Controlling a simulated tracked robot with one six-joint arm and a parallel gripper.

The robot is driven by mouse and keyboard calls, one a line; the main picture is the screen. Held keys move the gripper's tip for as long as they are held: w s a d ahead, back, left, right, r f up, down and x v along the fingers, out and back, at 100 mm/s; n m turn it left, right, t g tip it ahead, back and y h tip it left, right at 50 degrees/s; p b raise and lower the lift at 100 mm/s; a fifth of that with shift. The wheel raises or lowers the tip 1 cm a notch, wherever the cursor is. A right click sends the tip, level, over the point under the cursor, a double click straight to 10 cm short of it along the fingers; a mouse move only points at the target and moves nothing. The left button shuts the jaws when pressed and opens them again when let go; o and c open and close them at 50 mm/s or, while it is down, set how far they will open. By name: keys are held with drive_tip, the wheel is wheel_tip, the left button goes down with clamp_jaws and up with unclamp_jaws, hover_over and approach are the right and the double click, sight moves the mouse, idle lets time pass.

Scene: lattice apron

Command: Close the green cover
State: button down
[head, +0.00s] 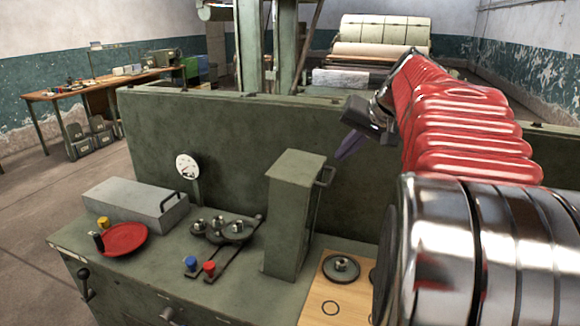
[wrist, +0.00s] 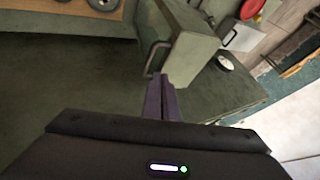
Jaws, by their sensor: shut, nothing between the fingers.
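The green cover (head: 292,215) is a long box-shaped lid standing upright on the green bench, with a dark bar handle (head: 325,176) high on its right side. In the wrist view the cover (wrist: 190,50) is at the top centre and its handle (wrist: 154,58) faces my gripper. My gripper (head: 344,150) is shut and empty, with dark purple fingers, above and to the right of the handle in the head view. In the wrist view the fingertips (wrist: 160,80) appear just below the handle; I cannot tell whether they touch it.
A grey box (head: 130,206) with a handle lies flat at left, near a red dish (head: 125,239). A gauge (head: 187,166), knobs and a linkage (head: 228,231) are on the bench. A wooden board (head: 330,292) with round parts lies right of the cover. A green wall (head: 230,140) stands behind.

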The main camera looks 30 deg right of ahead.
drive_tip(key=shift+w, duration=0.1)
idle(0.3)
drive_tip(key=x, duration=1)
